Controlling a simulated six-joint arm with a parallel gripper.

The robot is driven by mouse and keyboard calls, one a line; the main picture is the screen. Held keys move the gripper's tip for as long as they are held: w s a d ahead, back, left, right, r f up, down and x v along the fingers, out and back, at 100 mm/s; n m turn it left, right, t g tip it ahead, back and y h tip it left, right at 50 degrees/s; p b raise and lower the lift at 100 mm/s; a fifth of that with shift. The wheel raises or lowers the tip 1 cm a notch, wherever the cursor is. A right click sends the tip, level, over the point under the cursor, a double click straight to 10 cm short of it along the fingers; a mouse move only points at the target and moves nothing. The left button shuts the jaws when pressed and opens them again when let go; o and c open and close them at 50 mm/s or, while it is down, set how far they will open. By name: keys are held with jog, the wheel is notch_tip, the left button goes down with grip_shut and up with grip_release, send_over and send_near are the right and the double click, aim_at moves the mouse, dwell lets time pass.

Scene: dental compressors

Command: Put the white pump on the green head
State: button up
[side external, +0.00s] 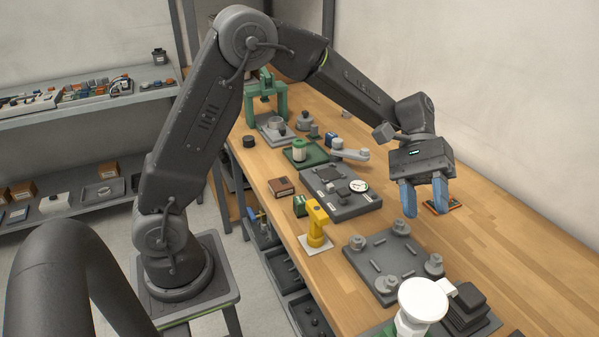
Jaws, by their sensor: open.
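A white round-topped piece (422,299), which may be the white pump, stands at the bottom edge of the view. A bit of green (384,331) shows beside its foot; the frame edge cuts off the rest. I cannot tell for sure which green part is the green head. My gripper (425,198) is open and empty, blue fingers pointing down, above the table's right side. It is apart from both white pieces.
A grey plate with several round posts (379,262) lies in front of my gripper. A yellow post (316,224), a dark plate with a gauge (341,200) and a green press frame (281,99) stand on the wooden table. The table's right strip is mostly clear.

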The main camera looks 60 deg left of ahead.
jog(key=s+a+r+m+t+y, duration=0.1)
jog(key=s+a+m+t+y, duration=0.1)
jog(key=s+a+t+y, duration=0.3)
jog(key=s+a+r+m+t+y, duration=0.2)
jog(key=s+a+t+y, duration=0.3)
jog(key=s, duration=0.8)
jog(key=a+t, duration=0.1)
jog(key=a, duration=0.2)
jog(key=shift+s, duration=0.35)
